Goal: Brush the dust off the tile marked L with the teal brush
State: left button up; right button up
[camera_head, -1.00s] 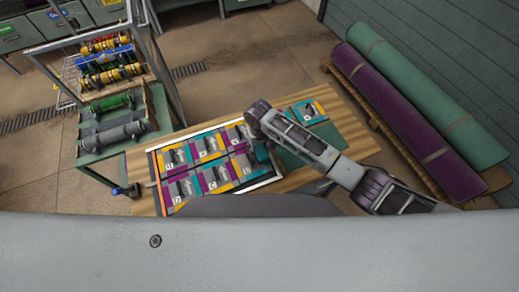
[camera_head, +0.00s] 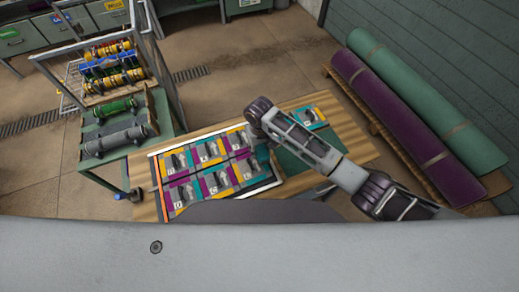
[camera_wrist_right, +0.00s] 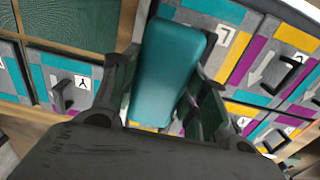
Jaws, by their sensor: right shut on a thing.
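The teal brush (camera_wrist_right: 165,70) is held between the two dark fingers of my right gripper (camera_wrist_right: 164,92) in the right wrist view. In the head view the right arm reaches in from the right, and its gripper (camera_head: 262,152) is over the right end of the tile tray, mostly hidden by my wrist. A tile with a letter that looks like L (camera_wrist_right: 224,38) lies just right of the brush and is partly covered by it. I cannot tell whether the bristles touch it or how much dust is there. My left gripper is not in view.
The framed tray (camera_head: 200,136) of coloured, lettered tiles lies on the wooden table (camera_head: 352,143). A separate tile marked Y (camera_wrist_right: 82,80) sits beyond a green mat (camera_wrist_right: 75,25). A green rack (camera_head: 107,170) stands left; rolled rugs (camera_head: 390,115) lie right.

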jog(key=o, duration=0.6)
jog(key=shift+c, duration=0.2)
jog(key=c, duration=0.6)
jog(key=shift+o, duration=0.2)
jog(key=shift+r, duration=0.15)
jog(key=shift+r, duration=2.9)
